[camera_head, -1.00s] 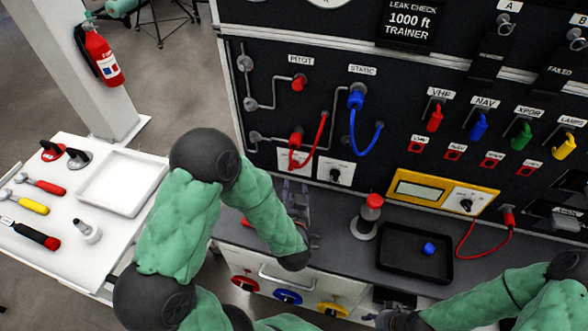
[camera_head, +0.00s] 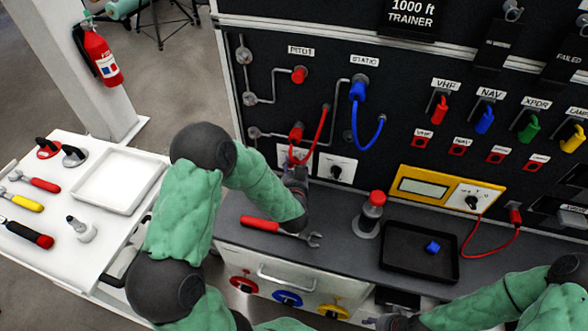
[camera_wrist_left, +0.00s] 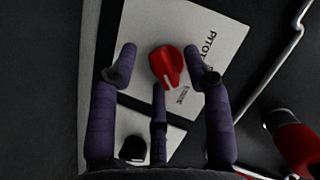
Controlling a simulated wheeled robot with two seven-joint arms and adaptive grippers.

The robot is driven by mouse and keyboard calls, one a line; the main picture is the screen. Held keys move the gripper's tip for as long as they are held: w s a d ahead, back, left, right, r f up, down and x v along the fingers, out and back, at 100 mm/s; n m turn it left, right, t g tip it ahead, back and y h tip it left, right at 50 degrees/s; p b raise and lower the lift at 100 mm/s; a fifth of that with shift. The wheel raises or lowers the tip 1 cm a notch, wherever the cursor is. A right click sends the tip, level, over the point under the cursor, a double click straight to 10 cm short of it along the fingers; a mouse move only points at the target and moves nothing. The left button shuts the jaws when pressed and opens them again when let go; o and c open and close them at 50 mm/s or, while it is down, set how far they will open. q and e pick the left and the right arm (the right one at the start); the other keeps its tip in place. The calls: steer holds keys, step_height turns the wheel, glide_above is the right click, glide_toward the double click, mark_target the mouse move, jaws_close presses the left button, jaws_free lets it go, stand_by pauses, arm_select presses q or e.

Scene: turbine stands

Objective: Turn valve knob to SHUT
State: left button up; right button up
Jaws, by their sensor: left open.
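A red valve knob (camera_wrist_left: 167,66) sits on a white plate (camera_wrist_left: 206,32) marked PITOT in the left wrist view. Its white pointer mark points down toward a small label too blurred to read. My left gripper (camera_wrist_left: 160,65) is open, with fingers on both sides of the knob and apparently not closed on it. In the head view my left gripper (camera_head: 295,175) is at the lower panel, in front of the left white plate (camera_head: 284,153), and hides the knob. My right gripper (camera_head: 385,321) shows only partly at the bottom edge.
A second white plate (camera_head: 347,163) with a black knob (camera_head: 336,172) is beside it. A red hose (camera_head: 320,135) hangs close above.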

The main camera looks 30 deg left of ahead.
arm_select(q)
jaws_close()
